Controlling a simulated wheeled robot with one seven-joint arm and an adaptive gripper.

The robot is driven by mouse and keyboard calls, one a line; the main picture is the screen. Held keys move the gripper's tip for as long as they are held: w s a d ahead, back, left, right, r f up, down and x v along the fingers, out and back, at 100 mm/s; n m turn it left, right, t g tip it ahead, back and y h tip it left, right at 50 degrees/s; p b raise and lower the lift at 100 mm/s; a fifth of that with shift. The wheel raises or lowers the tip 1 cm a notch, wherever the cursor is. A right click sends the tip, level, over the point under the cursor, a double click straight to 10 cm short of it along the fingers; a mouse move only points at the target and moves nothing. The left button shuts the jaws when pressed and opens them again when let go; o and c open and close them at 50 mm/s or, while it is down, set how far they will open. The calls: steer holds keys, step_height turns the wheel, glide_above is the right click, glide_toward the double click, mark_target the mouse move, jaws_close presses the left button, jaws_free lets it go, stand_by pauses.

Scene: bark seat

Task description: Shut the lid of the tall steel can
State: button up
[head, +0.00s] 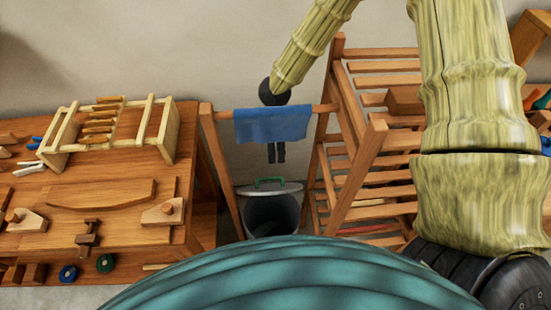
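The tall steel can (272,216) stands on the floor beyond my body, between the workbench and the slatted rack. Its dark mouth shows, so it is open. Its grey lid (290,188) is raised at the back of the mouth, with a green handle (270,182) on it. My gripper (277,158) points down above the lid, apart from it in the picture. Its upper part is hidden by a blue cloth. Two dark fingertips show below the cloth, close side by side; whether they are open or shut is unclear. The can's lower part is hidden by my body.
The blue cloth (271,124) hangs on a wooden rail (222,115) in front of my gripper. A workbench (110,188) with tools and a wooden rack (60,140) is at left. A slatted wooden rack (368,150) stands close on the right.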

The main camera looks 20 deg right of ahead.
steer(key=shift+w+r, duration=0.1)
steer(key=shift+r, duration=0.7)
steer(key=shift+d+f, duration=0.1)
steer(key=shift+f, duration=0.05)
steer(key=c, duration=0.6)
steer(key=shift+w+d+f+m+b, duration=0.2)
steer(key=shift+f+m+b, duration=0.05)
steer(key=shift+m+b, duration=0.25)
jaws_close()
steer(key=w+m+g+b, duration=0.2)
steer(key=w+m+b, duration=0.6)
steer(key=m+b, duration=0.65)
steer(key=s+a+f+m+p, duration=0.2)
steer(key=s+f+p, duration=0.4)
steer(key=f, duration=0.5)
steer(key=shift+a+f+y+p, duration=0.2)
steer(key=shift+a+y+p, duration=0.1)
steer(key=shift+a+y, duration=0.1)
